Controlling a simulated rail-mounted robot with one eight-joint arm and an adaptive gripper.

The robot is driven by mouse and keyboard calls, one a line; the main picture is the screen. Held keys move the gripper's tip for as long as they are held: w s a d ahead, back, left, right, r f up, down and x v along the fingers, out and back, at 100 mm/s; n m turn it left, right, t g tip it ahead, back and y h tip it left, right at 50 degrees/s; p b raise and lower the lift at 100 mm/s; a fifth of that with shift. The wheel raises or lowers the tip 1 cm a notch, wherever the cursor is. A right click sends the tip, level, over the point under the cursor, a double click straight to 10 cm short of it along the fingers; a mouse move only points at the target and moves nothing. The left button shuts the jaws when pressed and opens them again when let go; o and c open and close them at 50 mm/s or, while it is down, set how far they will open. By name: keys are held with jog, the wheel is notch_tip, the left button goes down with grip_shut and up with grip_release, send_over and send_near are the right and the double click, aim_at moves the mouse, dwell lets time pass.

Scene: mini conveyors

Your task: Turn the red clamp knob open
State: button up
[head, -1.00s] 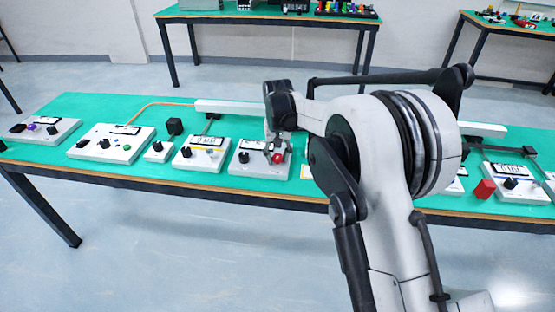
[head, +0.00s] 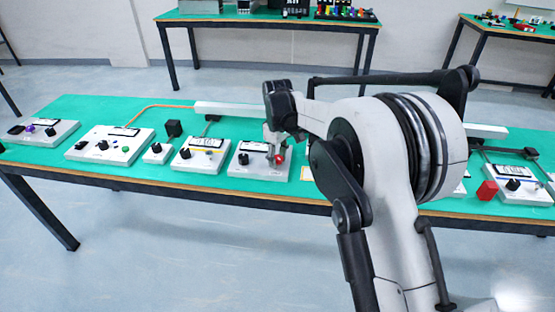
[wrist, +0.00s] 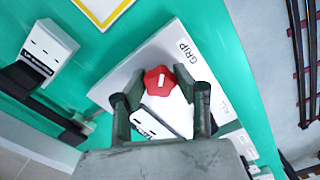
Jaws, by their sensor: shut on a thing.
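The red clamp knob (wrist: 160,80), lobed with a white pointer mark, sits on a light panel marked GRIP (wrist: 125,80). My gripper (wrist: 160,94) has one finger on each side of the knob and is shut on it. In the head view the red knob (head: 279,159) shows at the front right of its panel (head: 247,169), with my gripper (head: 273,150) over it from above. The panel also carries a black knob (head: 243,158) to the left. The fingers and wrist hide part of the panel.
Other control boxes stand on the green table (head: 90,110), including a white box with a black knob (head: 186,153) just to the left. A red block (head: 487,190) is at the right. A long white bar (head: 230,108) runs behind the panels.

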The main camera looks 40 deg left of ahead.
aim_at(278, 158)
jog(key=shift+n, duration=0.3)
jog(key=o, duration=1.1)
notch_tip(278, 158, up, 12)
jog(key=shift+r, duration=0.1)
dwell(0.3)
